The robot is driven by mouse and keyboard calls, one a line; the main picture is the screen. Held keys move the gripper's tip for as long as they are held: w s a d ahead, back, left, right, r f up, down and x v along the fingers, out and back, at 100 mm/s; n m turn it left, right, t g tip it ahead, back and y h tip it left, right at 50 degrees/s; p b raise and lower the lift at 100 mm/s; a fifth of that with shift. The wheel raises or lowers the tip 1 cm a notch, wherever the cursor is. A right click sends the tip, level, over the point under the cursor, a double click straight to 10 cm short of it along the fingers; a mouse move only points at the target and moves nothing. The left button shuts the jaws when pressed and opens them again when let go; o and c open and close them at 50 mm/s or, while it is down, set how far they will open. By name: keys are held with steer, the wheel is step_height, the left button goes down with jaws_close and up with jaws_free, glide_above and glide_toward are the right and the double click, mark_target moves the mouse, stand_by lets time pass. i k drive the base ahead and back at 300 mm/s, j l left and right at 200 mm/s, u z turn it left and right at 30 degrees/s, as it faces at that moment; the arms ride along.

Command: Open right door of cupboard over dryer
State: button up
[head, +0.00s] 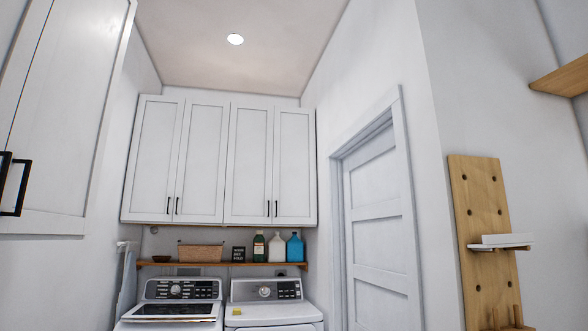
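The white cupboard over the dryer is the right one of two wall cupboards, and both its doors are shut. Its right door (294,160) is a flat framed panel with a small black vertical handle (276,209) near its lower left corner. Its left door (249,160) has a matching handle (269,209) close beside that one. The dryer (270,305), a white machine with a grey control panel, stands below on the right. My gripper is not in view.
A wooden shelf (160,263) under the cupboards holds a basket (200,253) and bottles (277,247). The washer (172,303) stands left of the dryer. A white cabinet (65,110) is near at left. A closed door (380,230) and wooden pegboard (480,215) are at right.

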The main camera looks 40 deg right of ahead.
mark_target(294, 174)
steer(key=i+l+z, duration=0.4)
steer(key=i, duration=0.75)
steer(key=i+l+z, duration=0.15)
steer(key=i+z, duration=0.3)
steer(key=i, duration=0.75)
